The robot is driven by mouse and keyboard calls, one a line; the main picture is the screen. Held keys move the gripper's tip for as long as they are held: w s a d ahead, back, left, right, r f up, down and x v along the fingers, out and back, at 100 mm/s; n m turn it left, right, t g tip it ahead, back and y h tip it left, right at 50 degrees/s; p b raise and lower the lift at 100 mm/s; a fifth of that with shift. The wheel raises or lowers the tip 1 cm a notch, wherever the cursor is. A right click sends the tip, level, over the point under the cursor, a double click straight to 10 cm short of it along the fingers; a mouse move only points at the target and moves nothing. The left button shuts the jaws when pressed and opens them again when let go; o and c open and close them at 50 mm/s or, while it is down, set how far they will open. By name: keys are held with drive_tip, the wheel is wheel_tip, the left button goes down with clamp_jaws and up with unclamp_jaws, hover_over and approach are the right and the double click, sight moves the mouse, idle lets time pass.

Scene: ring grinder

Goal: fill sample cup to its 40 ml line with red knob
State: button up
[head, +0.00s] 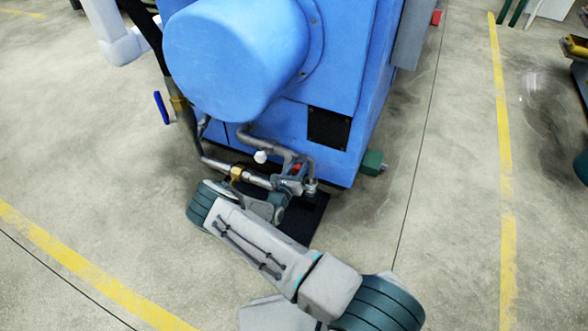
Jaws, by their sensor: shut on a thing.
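The red knob (297,168) shows as a small patch of red on the grey pipework low on the front of the blue machine. My gripper (291,181) is at this knob, shut on it, and my wrist hides part of it. My arm comes in from the bottom of the head view. I cannot make out the sample cup or its 40 ml line; the area below the pipe is partly hidden by my arm.
The blue machine (345,70) with its big round housing stands just beyond the pipework. A white knob (260,156) and a brass fitting (236,174) are close left of my gripper. A blue lever (161,107) hangs farther left. A black mat (305,222) lies below.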

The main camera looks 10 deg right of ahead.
drive_tip(key=shift+w+a+n, duration=0.1)
drive_tip(key=shift+w+n, duration=0.05)
drive_tip(key=shift+n, duration=1.45)
drive_tip(key=o, duration=0.7)
drive_tip(key=p+v, duration=0.4)
drive_tip(key=v, duration=0.9)
drive_tip(key=shift+s+a, duration=0.2)
drive_tip(key=shift+s, duration=0.2)
